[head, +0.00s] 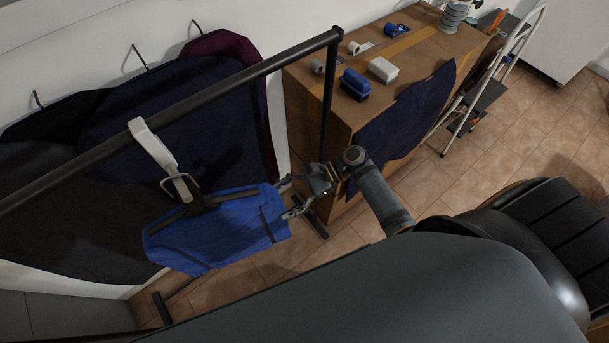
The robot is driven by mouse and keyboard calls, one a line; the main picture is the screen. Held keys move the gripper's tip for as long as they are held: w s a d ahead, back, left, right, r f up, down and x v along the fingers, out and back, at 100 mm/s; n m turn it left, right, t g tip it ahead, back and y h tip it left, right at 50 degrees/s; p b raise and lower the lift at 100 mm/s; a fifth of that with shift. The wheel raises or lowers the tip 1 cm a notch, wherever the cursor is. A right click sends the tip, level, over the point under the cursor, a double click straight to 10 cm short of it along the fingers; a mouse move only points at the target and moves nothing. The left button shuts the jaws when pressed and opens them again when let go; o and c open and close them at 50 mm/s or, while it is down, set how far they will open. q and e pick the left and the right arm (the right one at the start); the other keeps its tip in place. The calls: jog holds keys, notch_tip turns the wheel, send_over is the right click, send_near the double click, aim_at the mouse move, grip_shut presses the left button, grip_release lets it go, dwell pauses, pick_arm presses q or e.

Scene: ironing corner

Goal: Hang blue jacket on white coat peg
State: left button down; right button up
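The white coat peg (152,146) is looped over the dark rail, and a pale metal loop (178,187) shows at its lower end. The blue jacket (216,238) is just below the peg, spread out and tilted, with a dark strip along its top edge. This strip meets the peg's lower end in the picture; I cannot tell whether it is hooked there. My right gripper (285,199) is at the jacket's right edge with its fingers spread apart. I cannot tell whether a fingertip touches the cloth. My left gripper is not in view.
The dark rail (230,83) runs from lower left to upper right. Dark garments (70,210) hang behind it below wall hooks (139,57). A wooden cabinet (310,90), with a blue item (355,84) and a white item (382,69) on top, stands right. A step ladder (490,95) stands beyond.

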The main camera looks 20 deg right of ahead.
jog(key=v, duration=1.1)
jog(key=s+d+f+n+t+h, duration=0.1)
jog(key=s+d+f+h, duration=0.15)
jog(key=f, duration=0.65)
jog(key=s+d+f+n+h, duration=0.1)
jog(key=d+f+h, duration=0.25)
jog(key=f, duration=0.65)
jog(key=s+d+f+n+t+h, duration=0.1)
jog(key=s+d+f+h, duration=0.2)
jog(key=f, duration=0.6)
jog(key=s+f+n+h, duration=0.2)
jog(key=s+f+n, duration=0.5)
jog(key=s, duration=0.3)
jog(key=s+d+f+n+h, duration=0.1)
jog(key=s+f+n+h, duration=0.2)
jog(key=s+f+n, duration=0.4)
jog(key=s+n, duration=0.1)
jog(key=s, duration=0.2)
jog(key=shift+s+d+f+g+h, duration=0.25)
jog(key=shift+f+g+h, duration=0.05)
jog(key=shift+f+g, duration=0.1)
